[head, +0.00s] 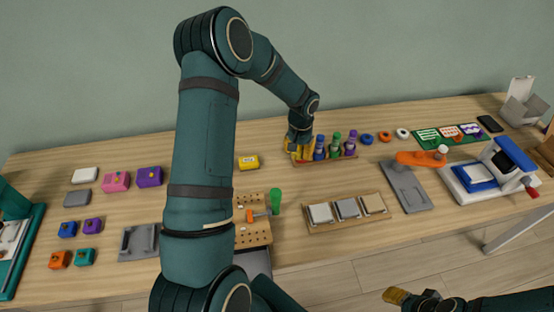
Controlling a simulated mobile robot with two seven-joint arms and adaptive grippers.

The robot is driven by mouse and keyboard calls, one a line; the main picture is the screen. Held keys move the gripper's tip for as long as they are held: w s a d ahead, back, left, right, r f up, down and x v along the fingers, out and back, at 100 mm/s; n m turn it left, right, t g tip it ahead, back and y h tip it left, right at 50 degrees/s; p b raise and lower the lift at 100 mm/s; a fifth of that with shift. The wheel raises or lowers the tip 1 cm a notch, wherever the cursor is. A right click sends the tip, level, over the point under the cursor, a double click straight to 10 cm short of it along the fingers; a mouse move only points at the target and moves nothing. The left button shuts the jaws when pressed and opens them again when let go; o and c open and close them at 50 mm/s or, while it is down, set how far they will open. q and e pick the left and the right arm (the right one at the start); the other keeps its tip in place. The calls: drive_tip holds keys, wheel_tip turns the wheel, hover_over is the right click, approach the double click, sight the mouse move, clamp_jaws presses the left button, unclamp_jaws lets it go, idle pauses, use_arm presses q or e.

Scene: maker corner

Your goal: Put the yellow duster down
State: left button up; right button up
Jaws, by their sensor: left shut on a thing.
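My left arm rises through the middle of the head view and reaches down to the back of the table. Its gripper (298,140) is shut on the yellow duster (291,149), mostly hidden by the fingers. The duster is at the left end of a wooden rack (330,161), beside a blue, a green and a purple item standing there. I cannot tell whether its base touches the rack. My right gripper (428,296) is low at the bottom right, with a tan-bristled brush (396,295) at its tips; it appears shut on the brush.
A pegboard (253,232) with a green-handled tool and a tray of grey and tan squares (346,212) lie in front. A yellow block (248,162) is left of the rack. An orange tool (420,158) and a white-blue machine (490,175) stand right.

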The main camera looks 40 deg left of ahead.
use_arm(q)
drive_tip(key=a+n, duration=0.1)
drive_tip(key=a, duration=0.7)
hover_over(277, 162)
wheel_tip(277, 162, down, 6)
drive_tip(key=shift+a+f, duration=0.1)
drive_tip(key=shift+a, duration=0.05)
drive_tip(key=shift+f, duration=2.1)
drive_tip(key=shift+b, duration=0.3)
drive_tip(key=shift+f, duration=0.2)
drive_tip(key=o, duration=1)
drive_tip(key=shift+o, duration=0.2)
drive_tip(key=shift+r, duration=0.1)
